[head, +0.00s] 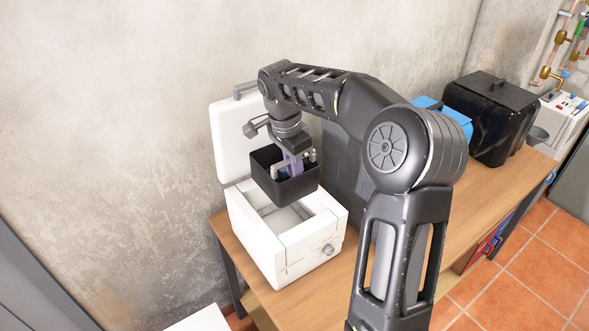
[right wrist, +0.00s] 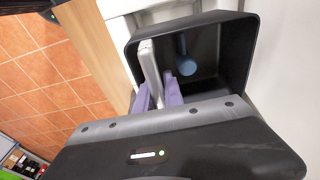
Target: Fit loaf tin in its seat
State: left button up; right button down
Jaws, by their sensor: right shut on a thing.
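The black loaf tin (head: 298,190) hangs just above the open white bread maker (head: 258,245) in the head view. My right gripper (head: 293,166) reaches down into the tin's mouth and is shut on a light grey bar, apparently its handle. In the right wrist view the purple fingers (right wrist: 158,92) sit on either side of that bar. A blue-grey round-headed paddle shows inside the tin (right wrist: 235,60). The seat is the bread maker's open cavity (head: 287,219), partly hidden by the tin. My left gripper is not in view.
The bread maker's raised lid (head: 229,135) stands behind the tin, close to the wall. It sits at the left end of a wooden bench (head: 452,222). A large black box (head: 490,120) and a blue object (head: 455,123) stand farther right.

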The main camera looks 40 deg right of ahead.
jog(key=shift+a+f+b, duration=0.1)
jog(key=shift+b, duration=0.2)
jog(key=shift+f+b, duration=1.4)
jog(key=shift+f, duration=0.4)
jog(key=shift+f, duration=0.2)
jog(key=shift+f+b, duration=2.4)
jog(key=shift+f, duration=0.45)
jog(key=shift+f+b, duration=3.1)
jog(key=shift+f, duration=0.95)
jog(key=shift+f, duration=0.25)
jog(key=c, duration=1.4)
grip_release()
jog(key=shift+o, duration=0.2)
jog(key=shift+a+r, duration=0.2)
jog(key=shift+r, duration=1.1)
jog(key=shift+a+r, duration=0.2)
jog(key=shift+r, duration=1.1)
jog(key=shift+a+r, duration=0.2)
jog(key=shift+r, duration=1.1)
